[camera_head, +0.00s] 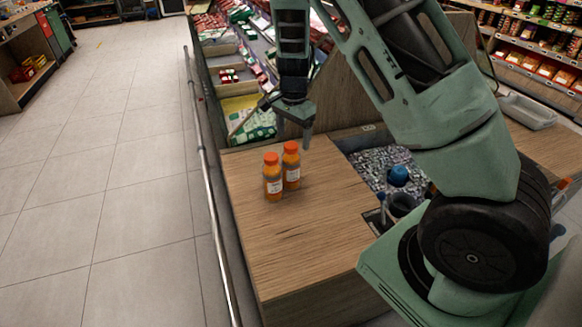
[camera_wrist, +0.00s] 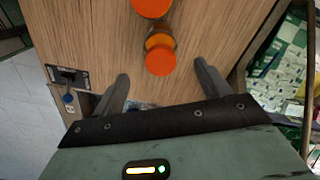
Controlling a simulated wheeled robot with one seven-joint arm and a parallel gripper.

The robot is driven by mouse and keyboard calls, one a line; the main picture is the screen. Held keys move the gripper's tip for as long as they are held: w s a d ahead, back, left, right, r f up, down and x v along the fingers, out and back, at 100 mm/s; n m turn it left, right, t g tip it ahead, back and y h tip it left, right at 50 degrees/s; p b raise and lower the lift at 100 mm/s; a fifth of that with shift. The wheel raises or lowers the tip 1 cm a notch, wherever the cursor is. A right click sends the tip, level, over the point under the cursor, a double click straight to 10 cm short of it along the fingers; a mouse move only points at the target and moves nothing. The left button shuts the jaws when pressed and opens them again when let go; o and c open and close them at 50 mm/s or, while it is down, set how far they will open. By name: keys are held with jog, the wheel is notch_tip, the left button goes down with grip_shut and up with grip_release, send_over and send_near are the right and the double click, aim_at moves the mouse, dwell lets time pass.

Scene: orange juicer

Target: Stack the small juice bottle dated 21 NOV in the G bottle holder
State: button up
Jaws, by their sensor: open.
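Two small juice bottles with orange caps and white labels stand upright, close together, on the wooden counter. In the head view, the front left bottle (camera_head: 272,178) is a little nearer than the back right bottle (camera_head: 291,166). The date print is too small to read. In the wrist view, one bottle (camera_wrist: 160,54) is seen from above, just beyond my gripper, and the other bottle's cap (camera_wrist: 152,6) is cut by the top edge. My gripper (camera_wrist: 162,85) is open and empty, its fingers spread either side of the nearer cap's line. I cannot make out a holder marked G.
The wooden counter (camera_head: 285,240) is clear in front of the bottles. A recess with grey, pebble-like contents (camera_head: 375,165) and a blue ball-shaped thing (camera_head: 398,175) lies to the right. A metal rail (camera_head: 212,190) runs along the left. Produce bins stand behind.

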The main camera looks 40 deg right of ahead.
aim_at(291, 155)
jog(key=shift+a+f+p, duration=0.15)
jog(key=shift+f+p, duration=0.05)
jog(key=shift+f, duration=1.75)
jog(key=shift+a+f+p, duration=0.15)
jog(key=shift+f+p, duration=0.05)
jog(key=shift+f, duration=1.7)
jog(key=c, duration=1.4)
jog(key=shift+r, duration=0.1)
